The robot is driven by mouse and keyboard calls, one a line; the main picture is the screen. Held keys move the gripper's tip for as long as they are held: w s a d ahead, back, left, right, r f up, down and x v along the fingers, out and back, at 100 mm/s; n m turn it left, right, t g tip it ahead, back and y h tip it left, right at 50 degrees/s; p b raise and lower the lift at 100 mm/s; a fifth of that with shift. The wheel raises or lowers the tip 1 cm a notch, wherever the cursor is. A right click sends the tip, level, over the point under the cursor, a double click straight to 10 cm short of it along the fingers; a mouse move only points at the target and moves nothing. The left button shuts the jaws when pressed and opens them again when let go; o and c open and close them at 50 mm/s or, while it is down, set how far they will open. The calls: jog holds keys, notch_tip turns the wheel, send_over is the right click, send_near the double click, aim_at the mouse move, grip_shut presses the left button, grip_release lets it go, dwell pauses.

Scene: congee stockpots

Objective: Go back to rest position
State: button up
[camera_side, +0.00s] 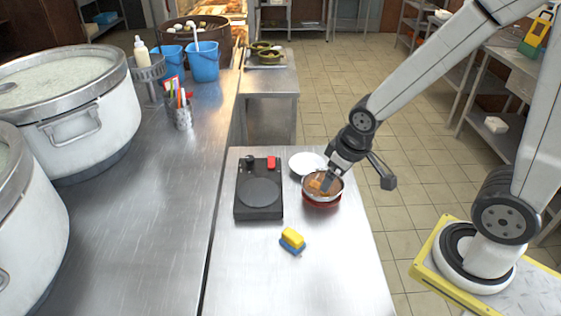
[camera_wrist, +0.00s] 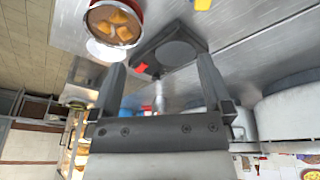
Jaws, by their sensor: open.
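My gripper (camera_side: 328,186) is at the end of the arm, over or just in front of the small pot in the side view. In the wrist view its two fingers (camera_wrist: 163,72) are spread wide with nothing between them. The small red-sided pot (camera_side: 322,203) holds brown liquid with orange chunks. It also shows at the top left of the wrist view (camera_wrist: 115,40), apart from the fingers. From the side view I cannot tell the exact height of the fingertips over the pot.
A black hot plate (camera_side: 259,196) with a red piece sits left of the pot. A white plate (camera_side: 305,161) lies behind the pot. A yellow-and-blue sponge (camera_side: 292,241) lies in front. Large stockpots (camera_side: 90,125) and blue buckets (camera_side: 203,66) stand on the left counter.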

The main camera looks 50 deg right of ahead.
jog(key=shift+s+a+m+g+y, duration=0.3)
jog(key=shift+s+a+m, duration=0.15)
jog(key=shift+s, duration=0.3)
jog(key=shift+w, duration=0.1)
dwell(0.6)
jog(key=n+g, duration=0.2)
jog(key=n, duration=1.5)
send_over(292, 234)
jog(key=shift+m, duration=0.25)
jog(key=f, duration=1)
jog(key=shift+s+d+f, duration=0.2)
jog(key=shift+d+f, duration=0.05)
jog(key=shift+d, duration=0.05)
jog(key=shift+w+a+f+n+g, duration=0.15)
jog(key=shift+a+f+n+g, duration=0.15)
jog(key=shift+f+n, duration=0.45)
jog(key=shift+f, duration=1.15)
jog(key=shift+f, duration=0.1)
